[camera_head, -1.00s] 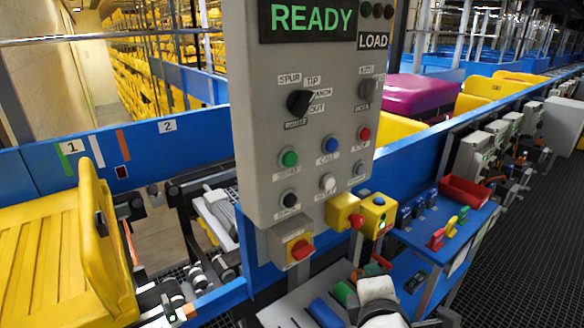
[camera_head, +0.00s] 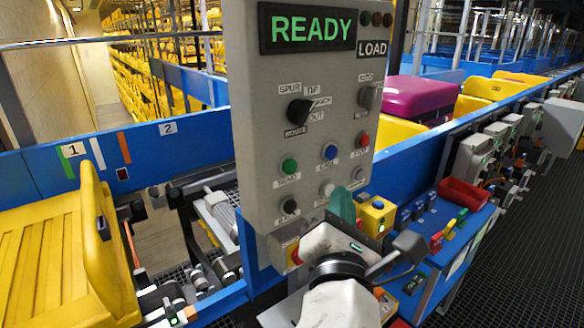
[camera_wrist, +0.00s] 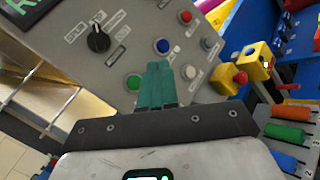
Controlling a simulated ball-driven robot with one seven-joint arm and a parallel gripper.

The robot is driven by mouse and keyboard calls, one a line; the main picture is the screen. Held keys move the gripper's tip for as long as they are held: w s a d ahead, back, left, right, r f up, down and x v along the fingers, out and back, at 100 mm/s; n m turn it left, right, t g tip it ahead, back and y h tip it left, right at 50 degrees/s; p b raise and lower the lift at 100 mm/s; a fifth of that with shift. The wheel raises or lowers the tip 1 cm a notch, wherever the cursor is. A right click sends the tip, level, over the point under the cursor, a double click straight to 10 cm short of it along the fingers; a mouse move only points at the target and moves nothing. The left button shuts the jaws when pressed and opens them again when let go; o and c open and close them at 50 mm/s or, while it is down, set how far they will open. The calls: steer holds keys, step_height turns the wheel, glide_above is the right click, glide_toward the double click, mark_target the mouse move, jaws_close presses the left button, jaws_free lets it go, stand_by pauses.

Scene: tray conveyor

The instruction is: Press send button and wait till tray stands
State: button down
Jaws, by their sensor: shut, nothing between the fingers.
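The grey control panel (camera_head: 310,110) shows a green READY on its display (camera_head: 312,29) and a LOAD label. Its green button (camera_head: 289,166) has a small blurred label that seems to read SEND; it also shows in the wrist view (camera_wrist: 133,82). My gripper (camera_head: 340,205) is in front of the panel's lower right edge, below the button rows. Its teal fingers are shut together and empty; in the wrist view (camera_wrist: 158,66) they point at the panel, right of the green button, with no clear contact. A yellow tray (camera_head: 45,260) sits on the conveyor at left.
Blue (camera_head: 331,152), red (camera_head: 363,140), black (camera_head: 291,205) and white (camera_head: 327,188) buttons are close by on the panel. A black rotary knob (camera_head: 300,110) juts out above. A yellow box (camera_head: 377,215) and a red bin (camera_head: 463,194) are to the right.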

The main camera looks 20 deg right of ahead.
mark_target(290, 167)
steer(key=w+a+b, duration=0.2)
steer(key=w, duration=0.6)
steer(key=shift+w+a, duration=0.2)
steer(key=shift+a, duration=0.15)
steer(key=shift+w, duration=0.15)
stand_by(1.8)
steer(key=shift+w+a, duration=0.1)
steer(key=shift+w, duration=0.15)
steer(key=shift+w+a, duration=0.2)
steer(key=shift+w, duration=0.25)
stand_by(0.8)
stand_by(0.3)
steer(key=shift+s+d+p, duration=0.3)
steer(key=shift+s+p, duration=0.5)
steer(key=shift+s, duration=0.1)
